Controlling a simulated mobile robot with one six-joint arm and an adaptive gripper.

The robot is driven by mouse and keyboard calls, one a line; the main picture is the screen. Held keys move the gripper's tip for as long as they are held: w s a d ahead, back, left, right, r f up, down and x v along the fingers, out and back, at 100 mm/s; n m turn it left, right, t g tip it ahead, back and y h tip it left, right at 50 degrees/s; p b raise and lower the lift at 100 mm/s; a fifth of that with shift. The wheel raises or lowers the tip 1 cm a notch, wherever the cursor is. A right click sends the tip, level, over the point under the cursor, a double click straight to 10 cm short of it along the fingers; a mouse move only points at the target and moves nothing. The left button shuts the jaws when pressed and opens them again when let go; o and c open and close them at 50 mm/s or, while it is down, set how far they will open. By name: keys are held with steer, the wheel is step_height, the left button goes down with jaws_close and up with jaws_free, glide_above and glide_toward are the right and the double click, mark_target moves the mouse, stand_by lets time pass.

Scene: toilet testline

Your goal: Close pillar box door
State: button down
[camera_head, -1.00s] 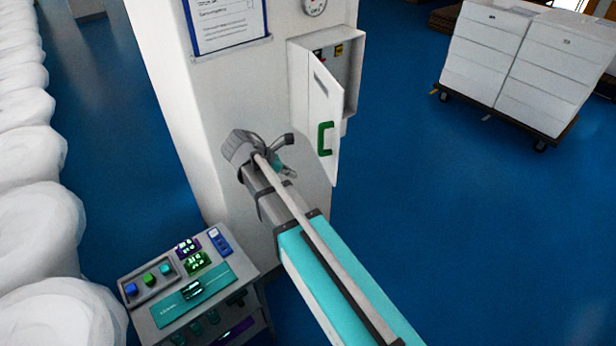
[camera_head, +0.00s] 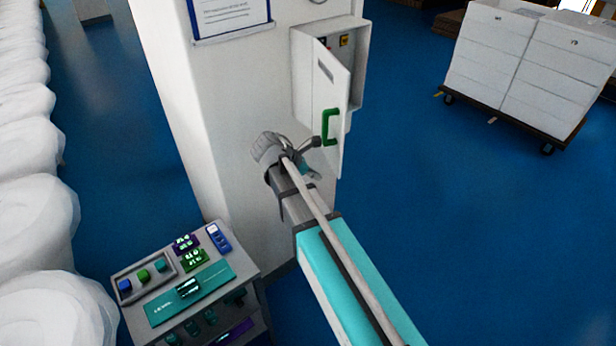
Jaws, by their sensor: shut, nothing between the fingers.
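The pillar box (camera_head: 302,75) is a white cabinet fixed to the white pillar. Its door (camera_head: 325,90) stands open, swung out toward me, with a green handle (camera_head: 330,127) on its face. Small coloured switches show inside behind the door. My gripper (camera_head: 314,160) is at the end of the arm, just below and left of the door's lower part. It is shut and holds nothing. Its fingers are small and partly hidden by my wrist, and I cannot tell whether they touch the door.
A grey control cart (camera_head: 190,282) with coloured buttons stands at the pillar's lower left. White bundles (camera_head: 30,200) line the left side. A dark trolley with white stacks (camera_head: 520,65) is at the upper right. A framed notice (camera_head: 229,15) hangs on the pillar. Blue floor at right is clear.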

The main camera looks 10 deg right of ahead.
steer(key=shift+w+d+f, duration=0.1)
steer(key=shift+w+d, duration=0.1)
steer(key=shift+d, duration=0.95)
steer(key=shift+w+d+f, duration=0.1)
steer(key=shift+w+d, duration=0.05)
steer(key=shift+d, duration=0.95)
